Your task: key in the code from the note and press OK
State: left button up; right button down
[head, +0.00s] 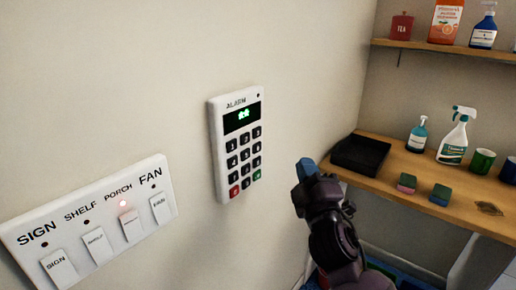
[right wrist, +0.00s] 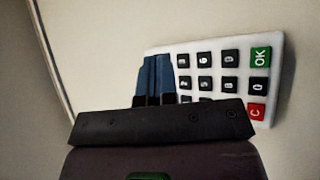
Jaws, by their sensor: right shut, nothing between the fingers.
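The white alarm keypad (head: 216,150) is fixed to the wall in the middle of the head view. Its dark display (head: 231,121) shows short green characters, too small to read surely. The green OK key (head: 257,175) is at its lower right and the red C key (head: 234,191) at its lower left. In the right wrist view the OK key (right wrist: 260,57) and C key (right wrist: 256,112) show at the right. My right gripper (head: 305,166) is shut and empty, right of the keypad; its blue fingers (right wrist: 157,75) hide some keys in the wrist view. I see no note. My left gripper is not in view.
A switch panel (head: 100,237) labelled SIGN, SHELF, PORCH and FAN is on the wall at lower left, with the PORCH light lit. A wooden shelf (head: 385,187) at right holds a black tray (head: 360,153), bottles and sponges. Wall around the keypad is clear.

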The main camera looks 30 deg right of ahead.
aim_at(257, 148)
jog(key=w+a+b, duration=0.1)
jog(key=w+a, duration=0.2)
jog(key=w, duration=0.5)
jog(key=shift+a, duration=0.2)
dwell(0.7)
dwell(0.8)
jog(key=shift+w, duration=0.1)
dwell(0.6)
jog(key=shift+w, duration=0.15)
